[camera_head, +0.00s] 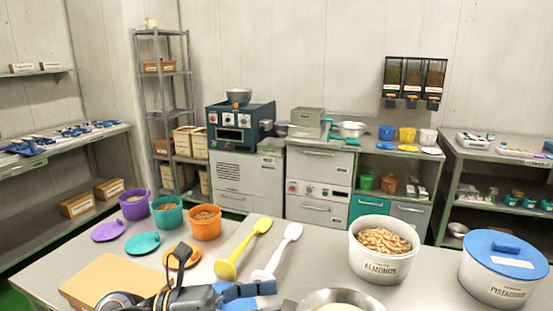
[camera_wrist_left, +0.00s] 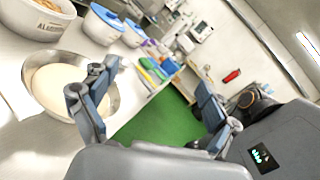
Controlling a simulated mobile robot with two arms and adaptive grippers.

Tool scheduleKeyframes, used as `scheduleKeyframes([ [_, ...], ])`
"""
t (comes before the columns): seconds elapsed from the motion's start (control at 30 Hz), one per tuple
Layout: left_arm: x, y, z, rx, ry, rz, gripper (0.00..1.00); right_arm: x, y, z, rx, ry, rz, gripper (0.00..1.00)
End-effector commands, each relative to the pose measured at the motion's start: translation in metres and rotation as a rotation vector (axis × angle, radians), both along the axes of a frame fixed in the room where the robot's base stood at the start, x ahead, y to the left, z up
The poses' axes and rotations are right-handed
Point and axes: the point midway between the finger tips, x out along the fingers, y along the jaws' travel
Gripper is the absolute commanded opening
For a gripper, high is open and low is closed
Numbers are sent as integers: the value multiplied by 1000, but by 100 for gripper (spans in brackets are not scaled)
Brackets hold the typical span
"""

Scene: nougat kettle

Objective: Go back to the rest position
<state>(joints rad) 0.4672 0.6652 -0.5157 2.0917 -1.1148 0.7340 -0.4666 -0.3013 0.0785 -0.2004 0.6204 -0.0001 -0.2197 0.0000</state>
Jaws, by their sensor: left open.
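My left gripper (camera_head: 226,290) is at the bottom of the head view, over the near part of the steel table (camera_head: 330,262). In the left wrist view its two blue-padded fingers (camera_wrist_left: 157,82) are spread wide with nothing between them. One finger overlaps the steel bowl (camera_wrist_left: 72,86) of pale content in that view; I cannot tell how far apart they are. The bowl also shows at the bottom edge of the head view (camera_head: 312,300), partly cut off. My right gripper is not in view.
A tub of almonds (camera_head: 366,262) and a blue-lidded pistachio tub (camera_head: 490,280) stand on the right. Purple (camera_head: 133,209), teal (camera_head: 167,218) and orange (camera_head: 205,228) cups, yellow (camera_head: 240,255) and white (camera_head: 275,258) spoons and a brown board (camera_head: 105,282) lie around the gripper. Green floor shows beyond the table.

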Motion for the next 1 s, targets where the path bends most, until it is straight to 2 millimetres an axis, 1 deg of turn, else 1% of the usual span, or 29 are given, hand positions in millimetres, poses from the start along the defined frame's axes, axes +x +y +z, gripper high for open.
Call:
scheduleKeyframes([
  [0.03, 4, 0, 15, -145, 96, 52, 88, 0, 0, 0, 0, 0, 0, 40],
  [0.1, 16, 10, 33, -334, 234, 138, 88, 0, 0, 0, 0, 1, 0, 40],
  [0.17, 30, 25, 41, -490, 363, 216, 88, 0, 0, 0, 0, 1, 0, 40],
  [0.2, 40, 38, 42, -590, 454, 271, 88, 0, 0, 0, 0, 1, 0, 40],
  [0.27, 54, 60, 38, -735, 593, 360, 88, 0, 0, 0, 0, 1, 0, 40],
  [0.33, 69, 88, 21, -894, 764, 470, 88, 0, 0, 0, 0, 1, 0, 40],
  [0.37, 74, 100, 10, -958, 839, 519, 88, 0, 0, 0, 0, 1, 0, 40],
  [0.4, 79, 116, -7, -1042, 940, 587, 88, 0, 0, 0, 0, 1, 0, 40],
  [0.47, 83, 139, -38, -1159, 1093, 696, 88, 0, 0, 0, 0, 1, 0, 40],
  [0.5, 81, 153, -62, -1232, 1197, 771, 88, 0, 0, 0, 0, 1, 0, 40],
  [0.57, 74, 171, -102, -1333, 1355, 892, 88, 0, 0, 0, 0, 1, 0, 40],
  [0.6, 64, 182, -130, -1394, 1460, 976, 88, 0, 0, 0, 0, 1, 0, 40],
  [0.67, 44, 194, -169, -1472, 1609, 1102, 88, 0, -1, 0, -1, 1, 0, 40],
  [0.7, 29, 199, -194, -1513, 1702, 1185, 88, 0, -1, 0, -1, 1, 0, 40],
  [0.77, 3, 204, -226, -1562, 1828, 1304, 88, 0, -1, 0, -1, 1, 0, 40],
  [0.8, -14, 205, -244, -1584, 1903, 1376, 88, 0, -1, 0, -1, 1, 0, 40],
  [0.87, -38, 206, -266, -1611, 1999, 1475, 88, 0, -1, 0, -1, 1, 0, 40],
  [0.9, -55, 205, -278, -1620, 2058, 1538, 88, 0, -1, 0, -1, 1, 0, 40],
  [0.97, -78, 204, -293, -1631, 2135, 1625, 88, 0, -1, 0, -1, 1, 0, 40],
  [1.0, -93, 202, -301, 1573, -2099, -1617, 88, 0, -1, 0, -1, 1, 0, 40],
])
